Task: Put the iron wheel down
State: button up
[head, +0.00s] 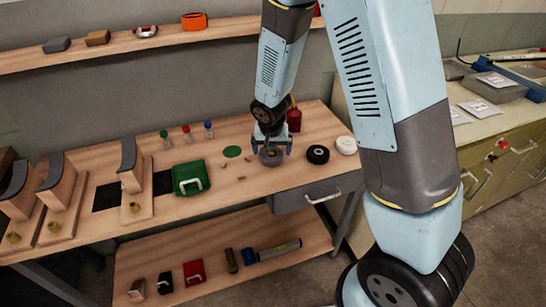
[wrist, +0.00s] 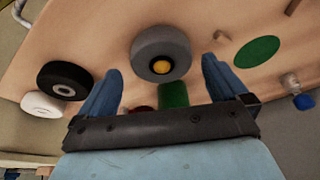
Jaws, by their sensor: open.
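The grey wheel (head: 271,158) with a yellow hub lies flat on the wooden bench top near its front edge, above the drawer. I take it to be the iron wheel. In the wrist view the wheel (wrist: 165,50) shows ahead of and between the fingertips. My gripper (head: 271,145) is open over the wheel, with one blue finger to each side of it. In the wrist view my gripper (wrist: 162,70) has a gap between each fingertip and the wheel. I cannot tell how high the fingertips are above the bench.
A black wheel (head: 318,154) and a white wheel (head: 345,145) lie to the right. A green disc mark (head: 232,152) and green case (head: 189,177) are to the left. A red bottle (head: 294,120) stands close behind my gripper. Curved stands (head: 131,170) fill the bench's left side.

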aim_at(272, 153)
jog(key=shift+x, duration=1.65)
jog(key=shift+w+a, duration=0.1)
jog(key=shift+c, duration=0.5)
jog(key=shift+r, duration=0.15)
jog(key=c, duration=1.5)
